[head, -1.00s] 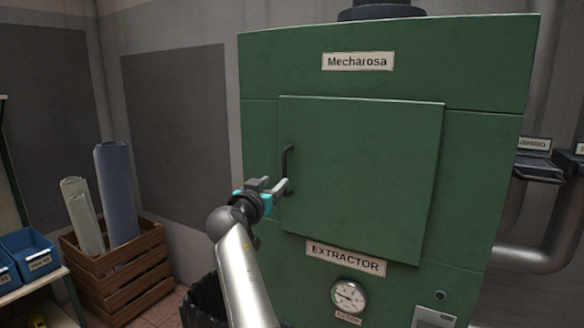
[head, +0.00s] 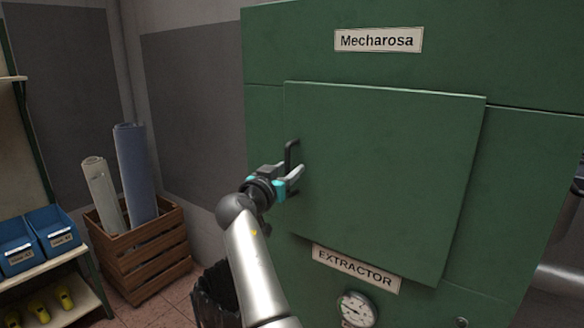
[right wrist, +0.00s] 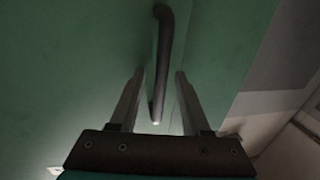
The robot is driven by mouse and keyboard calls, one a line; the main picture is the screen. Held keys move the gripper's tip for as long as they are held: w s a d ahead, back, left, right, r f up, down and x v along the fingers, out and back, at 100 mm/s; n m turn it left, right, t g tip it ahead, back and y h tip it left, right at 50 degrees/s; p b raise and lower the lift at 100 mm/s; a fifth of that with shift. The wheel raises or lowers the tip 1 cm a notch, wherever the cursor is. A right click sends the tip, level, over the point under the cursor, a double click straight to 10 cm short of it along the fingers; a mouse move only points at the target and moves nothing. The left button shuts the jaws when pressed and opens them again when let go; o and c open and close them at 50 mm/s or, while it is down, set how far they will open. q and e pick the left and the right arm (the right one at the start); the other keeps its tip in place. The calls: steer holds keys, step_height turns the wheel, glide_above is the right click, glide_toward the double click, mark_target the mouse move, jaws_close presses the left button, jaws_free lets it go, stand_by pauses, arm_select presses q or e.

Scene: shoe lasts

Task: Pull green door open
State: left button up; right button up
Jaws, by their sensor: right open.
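The green door (head: 385,185) is a square panel on the front of a green machine and looks shut. Its dark bar handle (head: 291,152) is upright near the door's left edge. My right gripper (head: 297,176) is at the lower part of the handle, with its fingers apart. In the right wrist view the handle (right wrist: 162,60) runs between the two open fingers of the gripper (right wrist: 159,76), with gaps showing on both sides. The handle's lower end is partly hidden by the gripper in the head view. My left gripper is not in view.
The green machine carries a "Mecharosa" label (head: 379,40), an "EXTRACTOR" label (head: 356,268) and a gauge (head: 357,309). A wooden crate (head: 145,262) with rolls and a black bin (head: 215,290) stand to the left. Blue bins (head: 52,228) sit on a shelf at far left.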

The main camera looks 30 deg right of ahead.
jaws_close()
stand_by(0.3)
stand_by(1.1)
